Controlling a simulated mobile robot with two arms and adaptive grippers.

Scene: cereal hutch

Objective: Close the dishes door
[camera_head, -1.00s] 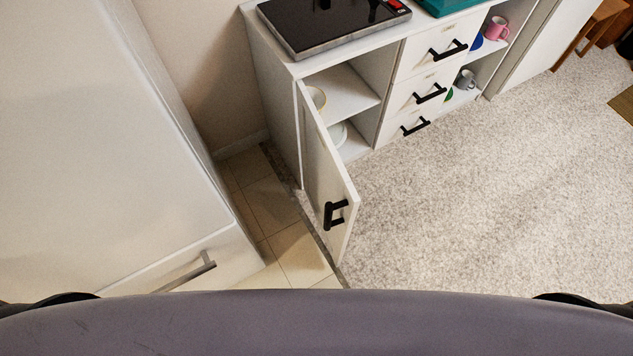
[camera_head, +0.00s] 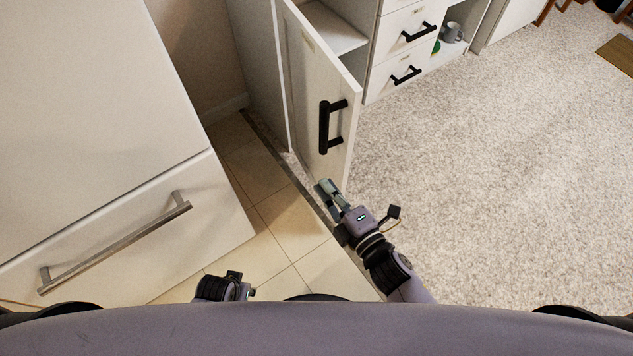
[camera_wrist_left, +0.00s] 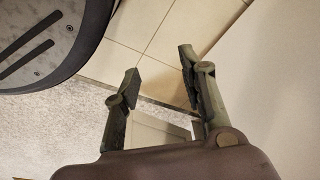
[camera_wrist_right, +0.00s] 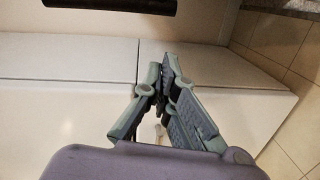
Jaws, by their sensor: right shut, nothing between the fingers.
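The white dishes door (camera_head: 315,85) stands swung open from the left cabinet compartment, with its black handle (camera_head: 325,127) facing left. My right gripper (camera_head: 327,190) is shut and empty, just below the door's lower free corner in the head view. I cannot tell whether it touches the door. In the right wrist view, the right gripper (camera_wrist_right: 163,75) has its fingertips together in front of white panels. My left gripper shows in the left wrist view (camera_wrist_left: 160,65) with its fingers apart and nothing between them, above the floor. In the head view only part of the left arm shows at the bottom.
A white appliance (camera_head: 80,130) with a long metal handle (camera_head: 115,246) stands at the left, across a narrow tiled strip (camera_head: 270,205). Drawers (camera_head: 400,50) with black handles are right of the open compartment. Carpet (camera_head: 490,180) to the right is clear.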

